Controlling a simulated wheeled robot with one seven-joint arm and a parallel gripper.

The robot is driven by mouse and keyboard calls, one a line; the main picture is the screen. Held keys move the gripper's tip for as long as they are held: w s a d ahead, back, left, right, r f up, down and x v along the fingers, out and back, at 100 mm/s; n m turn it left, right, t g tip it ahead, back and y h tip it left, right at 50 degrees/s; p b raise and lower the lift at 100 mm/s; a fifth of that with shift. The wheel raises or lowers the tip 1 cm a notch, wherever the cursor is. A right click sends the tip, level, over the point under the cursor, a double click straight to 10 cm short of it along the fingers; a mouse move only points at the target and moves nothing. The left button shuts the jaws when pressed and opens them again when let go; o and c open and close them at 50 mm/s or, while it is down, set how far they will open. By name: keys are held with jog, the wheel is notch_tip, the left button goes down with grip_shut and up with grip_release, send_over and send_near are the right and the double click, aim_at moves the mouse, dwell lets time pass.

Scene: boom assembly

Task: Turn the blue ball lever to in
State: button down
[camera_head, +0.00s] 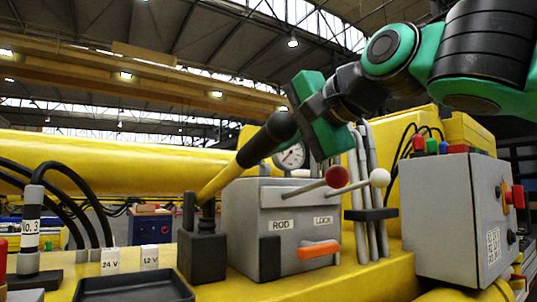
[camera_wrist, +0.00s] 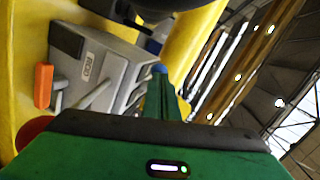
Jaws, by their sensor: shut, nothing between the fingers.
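A small blue ball (camera_wrist: 159,69) shows in the wrist view at the tip of my gripper (camera_wrist: 163,82); I cannot tell whether they touch. In the head view I cannot make out the blue ball; it seems hidden near my gripper (camera_head: 319,163). My gripper is shut and empty, pointing down over the back of the grey valve box (camera_head: 241,215) labelled ROD and LOCK. A red ball lever (camera_head: 337,177) and a white ball lever (camera_head: 380,177) stick out over the box's front. The red ball also shows in the wrist view (camera_wrist: 31,131).
An orange handle (camera_head: 319,250) is on the box front. A pressure gauge (camera_head: 290,156) and upright grey hoses (camera_head: 367,195) stand close to my gripper. A grey control cabinet (camera_head: 450,215) is at right, a black tray (camera_head: 133,287) at front left. A yellow boom (camera_head: 110,165) runs behind.

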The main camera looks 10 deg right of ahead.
jog(key=v, duration=1.2)
jog(key=shift+s+r, duration=0.35)
jog(key=shift+r, duration=0.05)
